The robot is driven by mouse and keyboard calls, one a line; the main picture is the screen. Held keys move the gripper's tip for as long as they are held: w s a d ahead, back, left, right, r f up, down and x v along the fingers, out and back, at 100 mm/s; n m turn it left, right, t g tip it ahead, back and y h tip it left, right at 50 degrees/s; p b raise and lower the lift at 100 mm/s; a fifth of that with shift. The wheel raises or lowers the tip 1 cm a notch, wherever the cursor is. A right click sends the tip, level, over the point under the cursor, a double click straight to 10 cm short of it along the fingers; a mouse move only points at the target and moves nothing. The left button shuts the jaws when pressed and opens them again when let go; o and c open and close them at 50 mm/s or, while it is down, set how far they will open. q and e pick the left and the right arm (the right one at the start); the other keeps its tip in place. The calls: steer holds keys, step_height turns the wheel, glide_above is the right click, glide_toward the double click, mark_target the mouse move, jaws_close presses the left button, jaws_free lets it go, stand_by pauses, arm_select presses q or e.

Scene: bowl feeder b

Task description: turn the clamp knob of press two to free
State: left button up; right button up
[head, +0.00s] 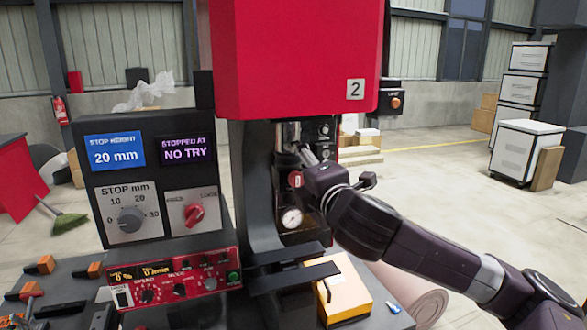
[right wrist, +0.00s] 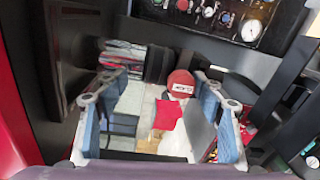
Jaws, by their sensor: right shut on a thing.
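Press two has a red head (head: 290,60) marked 2 above a dark column. A small red round knob with a white marking (head: 296,179), apparently the clamp knob, is at the press front. My right gripper (head: 306,177) comes in from the right and is shut on this knob. In the right wrist view the red knob (right wrist: 181,82) shows between the fingers (right wrist: 160,92), nearer the right-hand one. Its marking is too small to read. My left gripper is not in view.
A stop box (head: 128,165) left of the press reads 20 mm and NO TRY and carries another red knob (head: 194,214). A pressure gauge (head: 291,219) sits just below my right gripper. A red control panel (head: 175,283) and a yellow box (head: 345,290) are in front.

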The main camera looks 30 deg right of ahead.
steer(key=shift+s+a+r+t, duration=0.2)
steer(key=shift+s+r+t, duration=0.1)
steer(key=shift+s+r, duration=0.4)
steer(key=shift+c, duration=0.2)
steer(key=shift+w+a, duration=0.15)
steer(key=shift+a, duration=0.05)
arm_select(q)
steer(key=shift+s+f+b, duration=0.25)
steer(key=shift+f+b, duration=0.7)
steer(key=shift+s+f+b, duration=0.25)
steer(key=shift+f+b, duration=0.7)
arm_select(e)
steer(key=v, duration=0.8)
steer(key=shift+r, duration=0.35)
